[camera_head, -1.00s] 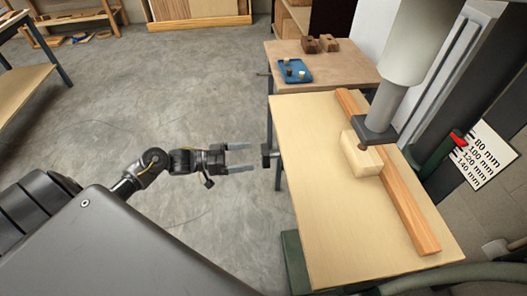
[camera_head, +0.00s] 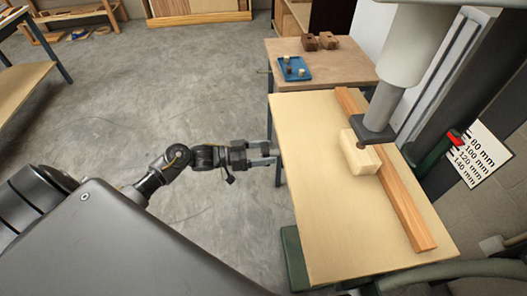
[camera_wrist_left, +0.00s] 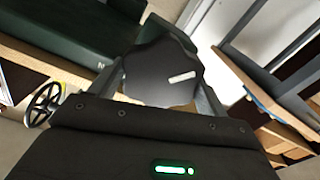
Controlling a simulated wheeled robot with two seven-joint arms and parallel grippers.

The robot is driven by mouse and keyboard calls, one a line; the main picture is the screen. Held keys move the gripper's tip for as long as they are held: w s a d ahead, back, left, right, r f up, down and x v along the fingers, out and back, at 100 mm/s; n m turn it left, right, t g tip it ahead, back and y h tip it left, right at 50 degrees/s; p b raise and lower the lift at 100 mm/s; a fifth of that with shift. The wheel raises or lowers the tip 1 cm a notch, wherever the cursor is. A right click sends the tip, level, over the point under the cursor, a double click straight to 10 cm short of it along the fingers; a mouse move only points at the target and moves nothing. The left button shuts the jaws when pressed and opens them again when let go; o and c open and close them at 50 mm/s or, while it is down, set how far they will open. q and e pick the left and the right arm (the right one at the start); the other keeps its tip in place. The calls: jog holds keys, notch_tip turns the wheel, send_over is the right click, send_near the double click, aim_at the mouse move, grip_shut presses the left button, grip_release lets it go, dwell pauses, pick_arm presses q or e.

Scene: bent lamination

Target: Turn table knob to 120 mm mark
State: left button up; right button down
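The table knob (camera_wrist_left: 160,72) is dark and lobed with a white mark, and fills the middle of the left wrist view. My left gripper (camera_head: 264,152) is at the left edge of the machine table (camera_head: 310,190). Its fingers are spread, one on each side of the knob; I cannot tell whether they touch it. In the head view the gripper mostly hides the knob. The scale plate (camera_head: 478,155) shows 80 to 140 mm marks. A red pointer (camera_head: 455,137) sits by its upper left part; its exact reading is too small to tell. My right gripper is not in view.
A wooden strip (camera_head: 400,205) and a pale block (camera_head: 359,155) lie on the table under the grey machine head (camera_head: 374,128). A side table (camera_head: 340,75) with a blue tray (camera_head: 292,76) stands behind. In the wrist view a handwheel (camera_wrist_left: 42,103) is at left.

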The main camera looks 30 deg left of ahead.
pick_arm(q)
jog(key=c, duration=0.3)
jog(key=shift+f+m+b, duration=0.1)
jog(key=shift+m+b, duration=0.2)
jog(key=shift+m, duration=0.4)
jog(key=o, duration=1)
jog(key=shift+s, duration=0.1)
jog(key=shift+c, duration=0.2)
jog(key=b+v, duration=0.2)
jog(key=v, duration=0.8)
jog(key=shift+s+a, duration=0.3)
